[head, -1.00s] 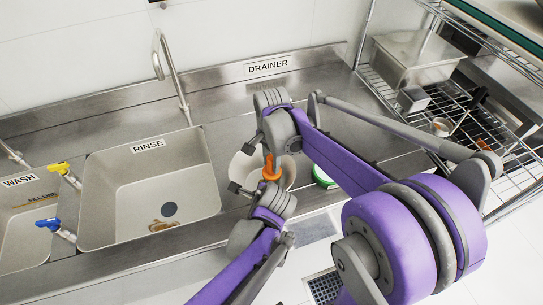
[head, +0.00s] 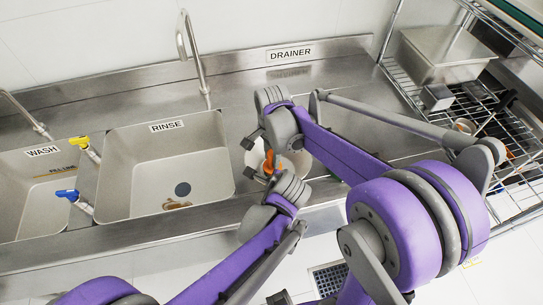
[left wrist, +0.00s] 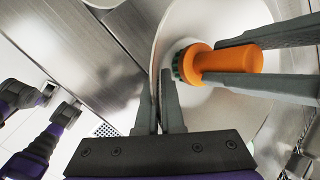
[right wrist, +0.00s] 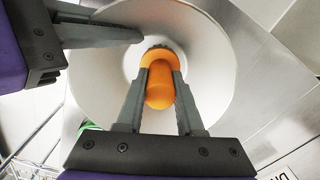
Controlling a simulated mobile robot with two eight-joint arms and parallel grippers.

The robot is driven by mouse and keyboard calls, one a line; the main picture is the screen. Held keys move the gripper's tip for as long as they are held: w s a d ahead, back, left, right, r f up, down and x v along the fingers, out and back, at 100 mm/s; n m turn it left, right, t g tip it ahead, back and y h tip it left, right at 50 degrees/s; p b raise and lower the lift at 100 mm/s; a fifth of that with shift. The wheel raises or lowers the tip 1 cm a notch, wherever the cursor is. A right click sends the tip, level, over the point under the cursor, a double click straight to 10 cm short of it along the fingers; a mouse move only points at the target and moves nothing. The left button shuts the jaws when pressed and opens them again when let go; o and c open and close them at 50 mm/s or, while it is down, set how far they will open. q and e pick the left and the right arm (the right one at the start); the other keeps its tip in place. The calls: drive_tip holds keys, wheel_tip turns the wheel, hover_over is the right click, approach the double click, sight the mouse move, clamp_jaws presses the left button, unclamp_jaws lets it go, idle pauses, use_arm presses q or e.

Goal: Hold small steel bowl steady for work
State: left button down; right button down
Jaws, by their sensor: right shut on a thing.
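The small steel bowl (head: 296,162) stands on the drainer counter, partly hidden by my grippers; its pale inside shows in the right wrist view (right wrist: 215,75). My left gripper (left wrist: 158,85) is at the bowl's rim, its fingers close together with one on each side of the wall. My right gripper (right wrist: 160,85) is shut on an orange handle (right wrist: 160,92) over the middle of the bowl. The handle also shows in the left wrist view (left wrist: 232,62), with a dark end toward the bowl's bottom. Its contact with the bottom is unclear.
The rinse sink (head: 165,175) and wash sink (head: 35,190) lie to the left, with faucets behind. A wire rack (head: 500,140) with a steel container (head: 445,55) stands at right. A green thing (right wrist: 90,127) shows beside the bowl.

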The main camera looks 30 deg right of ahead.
drive_tip(key=shift+s+d, duration=0.2)
drive_tip(key=shift+d, duration=0.55)
drive_tip(key=shift+s+d, duration=0.25)
drive_tip(key=shift+d, duration=0.5)
drive_tip(key=shift+s+d, duration=0.2)
drive_tip(key=shift+d, duration=0.55)
drive_tip(key=shift+w+a, duration=0.3)
drive_tip(key=shift+a, duration=0.7)
drive_tip(key=shift+w+a, duration=0.25)
drive_tip(key=shift+a, duration=0.75)
drive_tip(key=shift+w+a, duration=0.3)
drive_tip(key=shift+a, duration=0.7)
drive_tip(key=d, duration=0.2)
drive_tip(key=s+d, duration=0.1)
drive_tip(key=d, duration=0.3)
drive_tip(key=shift+s+d, duration=0.1)
drive_tip(key=shift+s, duration=0.3)
wheel_tip(320, 180, up, 8)
drive_tip(key=shift+f, duration=0.15)
